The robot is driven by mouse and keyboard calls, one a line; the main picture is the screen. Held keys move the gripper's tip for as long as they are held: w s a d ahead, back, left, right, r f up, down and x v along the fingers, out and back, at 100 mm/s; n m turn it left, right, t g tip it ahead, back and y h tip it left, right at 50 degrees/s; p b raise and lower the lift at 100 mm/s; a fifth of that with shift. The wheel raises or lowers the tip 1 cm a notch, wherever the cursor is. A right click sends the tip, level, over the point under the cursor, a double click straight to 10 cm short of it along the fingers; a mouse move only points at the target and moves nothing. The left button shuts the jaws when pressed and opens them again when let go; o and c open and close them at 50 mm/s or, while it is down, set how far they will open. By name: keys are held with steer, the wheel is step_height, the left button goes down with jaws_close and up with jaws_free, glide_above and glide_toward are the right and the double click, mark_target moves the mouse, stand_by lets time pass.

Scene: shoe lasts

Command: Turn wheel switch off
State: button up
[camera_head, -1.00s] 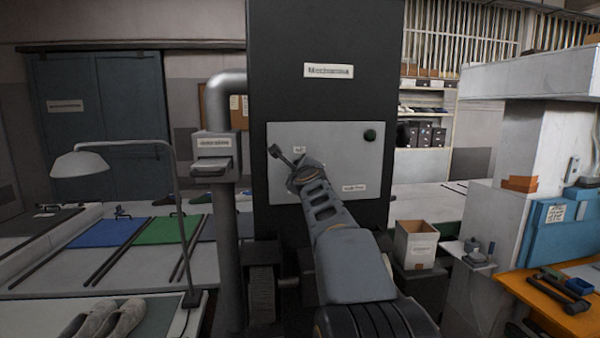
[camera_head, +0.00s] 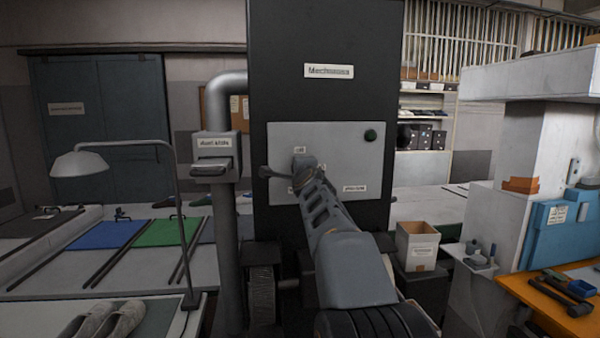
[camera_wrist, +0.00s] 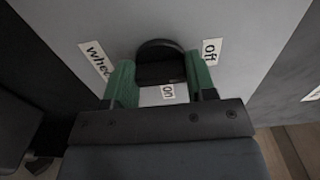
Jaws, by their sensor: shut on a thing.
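The wheel switch (camera_wrist: 158,52) is a dark round knob on a light grey panel (camera_head: 330,143), on the front of a tall black machine. In the wrist view my gripper (camera_wrist: 160,76) has its two green fingers on either side of the knob, shut on it. An "off" label (camera_wrist: 210,51) is beside the right finger, an "on" label (camera_wrist: 168,92) is between the fingers, and a partly covered "wheel" label (camera_wrist: 96,60) is at the left. In the head view my gripper (camera_head: 303,168) is at the panel and hides the knob.
A grey pipe with a labelled box (camera_head: 217,157) stands left of the machine. A carton (camera_head: 416,246) and an orange bench (camera_head: 558,304) with tools are at the right.

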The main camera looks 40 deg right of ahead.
stand_by(0.4)
steer(key=o, duration=0.9)
steer(key=shift+o, duration=0.2)
steer(key=shift+s, duration=0.1)
steer(key=b+v, duration=0.1)
steer(key=v, duration=1.2)
steer(key=shift+s+a, duration=0.2)
steer(key=shift+s, duration=0.05)
